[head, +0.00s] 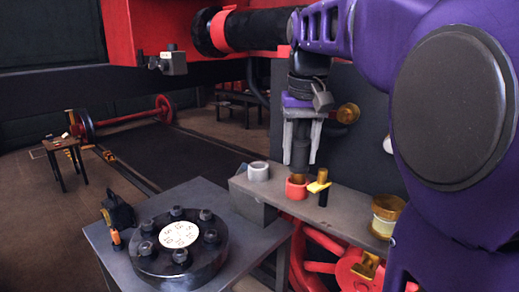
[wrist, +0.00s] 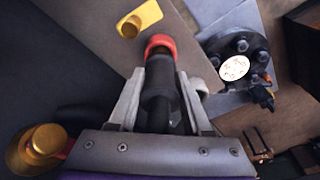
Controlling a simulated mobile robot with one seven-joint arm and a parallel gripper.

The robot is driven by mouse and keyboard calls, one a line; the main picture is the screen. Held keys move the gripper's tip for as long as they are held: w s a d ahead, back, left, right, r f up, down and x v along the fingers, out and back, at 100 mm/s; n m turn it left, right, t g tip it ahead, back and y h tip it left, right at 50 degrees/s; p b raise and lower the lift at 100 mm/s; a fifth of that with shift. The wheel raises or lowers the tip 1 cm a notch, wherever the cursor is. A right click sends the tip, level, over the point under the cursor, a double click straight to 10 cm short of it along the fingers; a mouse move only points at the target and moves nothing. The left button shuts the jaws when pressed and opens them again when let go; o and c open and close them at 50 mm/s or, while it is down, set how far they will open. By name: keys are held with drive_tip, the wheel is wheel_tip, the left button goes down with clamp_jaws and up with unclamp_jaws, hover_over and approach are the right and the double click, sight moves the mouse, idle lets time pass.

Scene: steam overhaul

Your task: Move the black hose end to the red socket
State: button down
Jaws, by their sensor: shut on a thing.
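My gripper (head: 301,146) is shut on the black hose end (head: 300,155), which hangs upright between the two grey fingers. The brass tip of the hose end points down at the red socket (head: 296,190) on the grey ledge. The tip is at the socket's mouth; I cannot tell how deep it sits. In the wrist view the black hose end (wrist: 158,85) runs between the fingertips (wrist: 160,80) and meets the red socket (wrist: 160,42), whose opening is partly hidden by it.
A grey socket (head: 258,171) stands left on the ledge (head: 340,208). A yellow-handled valve (head: 319,187) stands close right of the red socket, with a brass-topped cup (head: 386,215) further right. A round bolted flange (head: 180,245) sits on the lower table. A brass knob (head: 348,113) is beside my gripper.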

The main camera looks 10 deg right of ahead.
drive_tip(key=shift+f, duration=0.3)
drive_tip(key=shift+f+b, duration=0.5)
drive_tip(key=shift+f, duration=0.1)
drive_tip(key=shift+c, duration=1.3)
unclamp_jaws()
